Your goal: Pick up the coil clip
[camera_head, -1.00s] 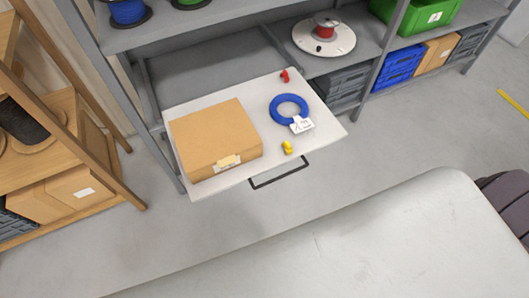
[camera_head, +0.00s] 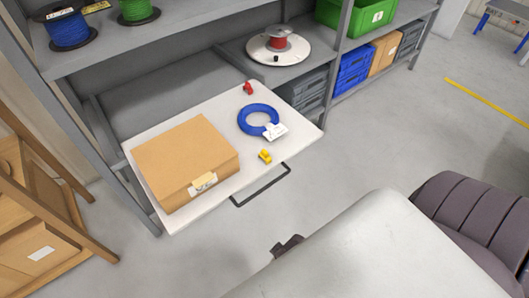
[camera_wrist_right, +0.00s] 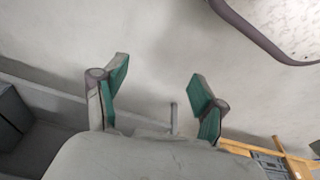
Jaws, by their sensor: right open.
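A small yellow clip-like piece (camera_head: 265,156) lies near the front edge of the white pull-out shelf (camera_head: 225,183). A small red clip-like piece (camera_head: 248,88) lies near that shelf's back edge. I cannot tell from their shapes which one is the coil clip. A blue coil (camera_head: 246,123) with a white tag (camera_head: 275,131) lies between them. My right gripper (camera_wrist_right: 160,78) is open and empty in the right wrist view, its green-padded fingers apart over grey floor. None of the shelf pieces shows between them. My left gripper is not in view.
A reel with red cable (camera_head: 278,45) stands on the rack behind. A wooden rack (camera_head: 40,200) is at left. Grey floor (camera_head: 400,110) is open at right.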

